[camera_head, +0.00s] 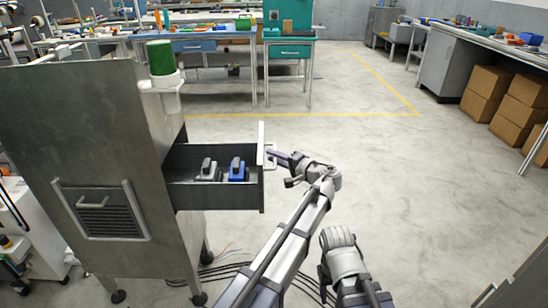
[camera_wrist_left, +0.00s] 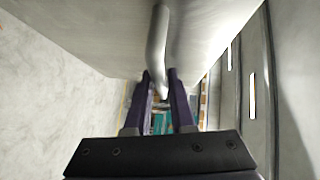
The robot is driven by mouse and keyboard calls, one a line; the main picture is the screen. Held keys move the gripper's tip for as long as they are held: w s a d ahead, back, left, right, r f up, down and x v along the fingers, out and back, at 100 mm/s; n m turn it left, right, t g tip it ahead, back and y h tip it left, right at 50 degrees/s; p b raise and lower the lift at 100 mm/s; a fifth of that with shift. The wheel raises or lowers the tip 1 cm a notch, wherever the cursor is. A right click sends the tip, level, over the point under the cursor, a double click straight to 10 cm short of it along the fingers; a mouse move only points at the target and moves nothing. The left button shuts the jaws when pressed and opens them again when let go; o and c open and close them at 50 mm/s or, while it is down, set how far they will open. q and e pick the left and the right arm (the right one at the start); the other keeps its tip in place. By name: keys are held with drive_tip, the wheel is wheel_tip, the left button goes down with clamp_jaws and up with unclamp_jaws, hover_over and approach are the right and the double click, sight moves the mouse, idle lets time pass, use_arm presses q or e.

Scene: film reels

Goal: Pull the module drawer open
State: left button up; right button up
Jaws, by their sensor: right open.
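The module drawer (camera_head: 218,196) sticks out of the right side of the grey metal cabinet (camera_head: 75,140). Its inside shows two modules with grips, a grey one (camera_head: 207,172) and a blue one (camera_head: 237,170). The drawer handle (camera_head: 270,155) is on the drawer's right end panel. My left gripper (camera_head: 277,157) is at this handle. My right gripper (camera_head: 324,280) is open and empty, low in the head view, apart from the drawer.
A green cylinder (camera_head: 161,58) stands in a holder on the cabinet's side above the drawer. A vented panel with a handle (camera_head: 105,212) is on the cabinet front. Black cables (camera_head: 225,268) lie on the floor. Open floor (camera_head: 400,185) lies to the right; cardboard boxes (camera_head: 489,83) stand beyond.

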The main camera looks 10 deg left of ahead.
use_arm(q)
drive_tip(key=o, duration=0.3)
drive_tip(key=shift+r, duration=0.15)
